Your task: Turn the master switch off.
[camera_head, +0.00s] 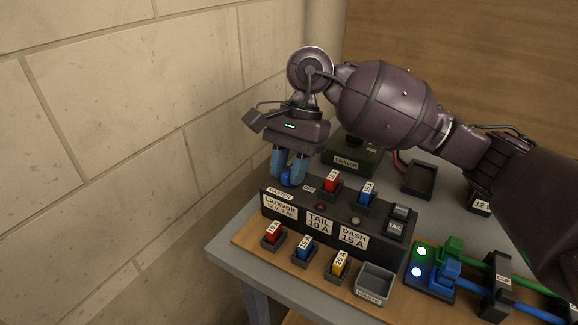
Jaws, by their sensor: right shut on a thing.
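The dark fuse panel (378,240) stands on the table, with a label reading MASTER at its left end. My right gripper (288,178) reaches down over that end, its two blue-tipped fingers shut on the blue master switch knob (287,181). The fingers hide much of the knob, so I cannot tell which way it is turned. A small label that seems to read OFF (308,188) is just right of it. The red TAIL fuse (331,181) and blue DASH fuse (367,192) stand upright in the panel. My left gripper is not in view.
Loose red (271,233), blue (304,246) and yellow (340,264) fuses stand in holders in front, beside a grey waste bin (374,281). Green and blue connectors (446,263) with lit lamps are at right. A stone wall (120,170) is close at left.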

